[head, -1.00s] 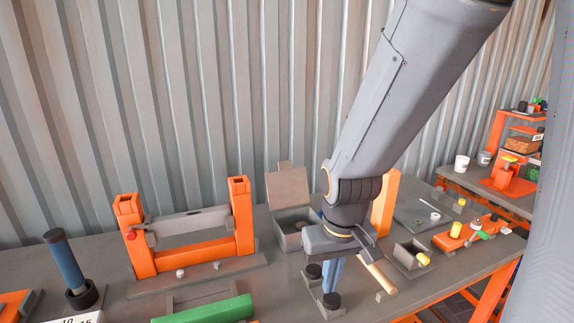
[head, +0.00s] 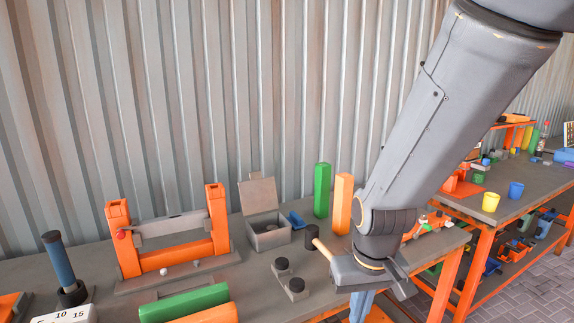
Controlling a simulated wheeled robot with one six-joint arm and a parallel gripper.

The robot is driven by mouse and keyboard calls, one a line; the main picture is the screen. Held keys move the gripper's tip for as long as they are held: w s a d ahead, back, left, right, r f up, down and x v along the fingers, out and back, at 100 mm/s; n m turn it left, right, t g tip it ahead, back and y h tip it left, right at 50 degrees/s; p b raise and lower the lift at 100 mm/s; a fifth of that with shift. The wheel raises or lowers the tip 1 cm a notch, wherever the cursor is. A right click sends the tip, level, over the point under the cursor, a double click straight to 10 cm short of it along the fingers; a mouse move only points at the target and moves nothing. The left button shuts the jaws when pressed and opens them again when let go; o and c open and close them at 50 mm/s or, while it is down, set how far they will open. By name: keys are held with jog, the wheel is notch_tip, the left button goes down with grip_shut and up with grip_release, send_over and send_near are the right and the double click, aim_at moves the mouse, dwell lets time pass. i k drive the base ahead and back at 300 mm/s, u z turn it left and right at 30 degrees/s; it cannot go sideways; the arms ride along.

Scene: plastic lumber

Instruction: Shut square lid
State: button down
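A grey box (head: 268,238) stands on the bench left of centre. Its square lid (head: 260,196) is raised and tilted back, leaving the box open at the top. A small tab shows on the lid's upper edge. My gripper (head: 361,308) is to the right of the box and nearer to the camera, apart from box and lid. Its blue-grey fingers point down and run off the bottom edge, so I cannot tell how far apart they are or whether they hold anything.
Two black knobs (head: 282,264) and a mallet-like thing with a wooden handle (head: 322,250) lie between box and gripper. Green (head: 322,190) and orange (head: 342,203) posts stand right of the box. An orange frame (head: 174,256) stands left.

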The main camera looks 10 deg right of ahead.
aim_at(258, 195)
jog(key=z, duration=0.75)
jog(key=i, duration=0.7)
jog(key=u, duration=0.9)
